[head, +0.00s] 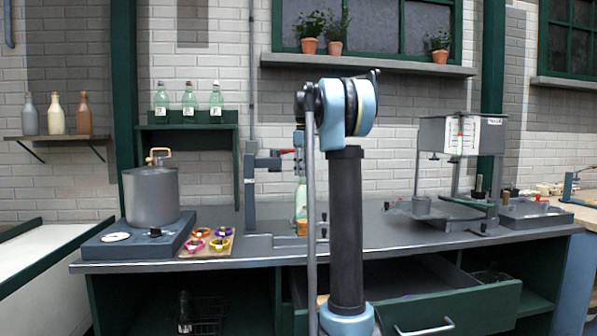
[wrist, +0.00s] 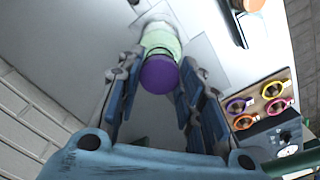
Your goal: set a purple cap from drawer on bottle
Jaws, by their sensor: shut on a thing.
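A purple cap (wrist: 160,74) shows in the wrist view between the fingers of my gripper (wrist: 157,82), which is shut on it. The pale green bottle (wrist: 161,40) is directly behind the cap in that view, lined up with it. I cannot tell whether the cap rests on the bottle's mouth or is just above it. In the head view the bottle (head: 301,198) stands upright on the counter, partly hidden by my arm; the gripper and cap are mostly hidden there. The drawer (head: 443,305) under the counter is pulled open; my arm hides part of it.
A grey press stand (head: 250,190) is left of the bottle. A tray (head: 186,253) of coloured rings and a pot (head: 151,196) on a blue-grey base are further left. A metal filling rig (head: 462,135) stands on the right. Green bottles (head: 189,102) stand on a shelf.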

